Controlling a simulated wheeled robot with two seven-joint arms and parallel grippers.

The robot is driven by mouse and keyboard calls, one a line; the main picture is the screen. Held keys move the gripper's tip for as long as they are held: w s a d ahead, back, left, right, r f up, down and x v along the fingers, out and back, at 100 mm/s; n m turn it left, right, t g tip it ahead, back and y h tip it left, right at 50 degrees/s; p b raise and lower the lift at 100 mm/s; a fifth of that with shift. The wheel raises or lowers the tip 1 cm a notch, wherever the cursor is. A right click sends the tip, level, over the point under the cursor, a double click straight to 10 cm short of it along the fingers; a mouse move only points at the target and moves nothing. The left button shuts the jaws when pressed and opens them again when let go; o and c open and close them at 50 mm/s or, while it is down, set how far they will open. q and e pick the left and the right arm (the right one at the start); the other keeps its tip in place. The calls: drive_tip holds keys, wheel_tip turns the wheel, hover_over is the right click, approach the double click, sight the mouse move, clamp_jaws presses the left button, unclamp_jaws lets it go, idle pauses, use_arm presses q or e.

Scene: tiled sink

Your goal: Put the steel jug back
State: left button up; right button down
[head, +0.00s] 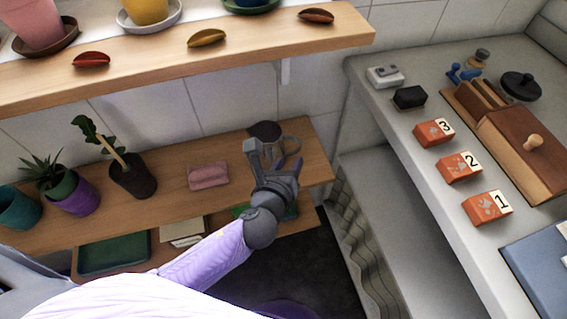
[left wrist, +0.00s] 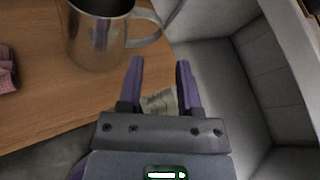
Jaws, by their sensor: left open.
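The steel jug (left wrist: 95,40) stands upright on a wooden shelf, at the top left of the left wrist view, with its handle (left wrist: 147,28) turned right. In the head view its dark round mouth (head: 265,130) shows near the shelf's right end, and my gripper hides much of the rest. My left gripper (head: 273,160) is open and empty. My right gripper is not in view.
A pink folded cloth (head: 208,175) and potted plants (head: 130,172) share the wooden shelf (head: 228,150). A higher shelf (head: 150,68) with pots runs above. The grey counter (head: 400,130) at right holds orange numbered boxes (head: 459,167) and a wooden box (head: 525,145).

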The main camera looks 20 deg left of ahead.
use_arm(q)
drive_tip(key=s+a+f+n+g, duration=0.35)
drive_tip(key=s+f+n, duration=0.3)
drive_tip(key=f, duration=0.25)
drive_tip(key=s+a+f+n+g, duration=0.2)
drive_tip(key=s+f+n+g, duration=0.25)
drive_tip(key=s+f, duration=0.35)
drive_tip(key=s+a+f+n+g, duration=0.1)
drive_tip(key=s+f+n+g, duration=0.1)
drive_tip(key=s+n, duration=0.4)
drive_tip(key=s+a+f+n+g, duration=0.1)
drive_tip(key=s+f+n, duration=0.4)
drive_tip(key=s, duration=0.5)
drive_tip(key=s+a+f+n+g, duration=0.1)
drive_tip(key=s+f+n+g, duration=0.2)
drive_tip(key=s+n, duration=0.4)
drive_tip(key=shift+s+a+f, duration=0.35)
drive_tip(key=shift+s+f, duration=0.2)
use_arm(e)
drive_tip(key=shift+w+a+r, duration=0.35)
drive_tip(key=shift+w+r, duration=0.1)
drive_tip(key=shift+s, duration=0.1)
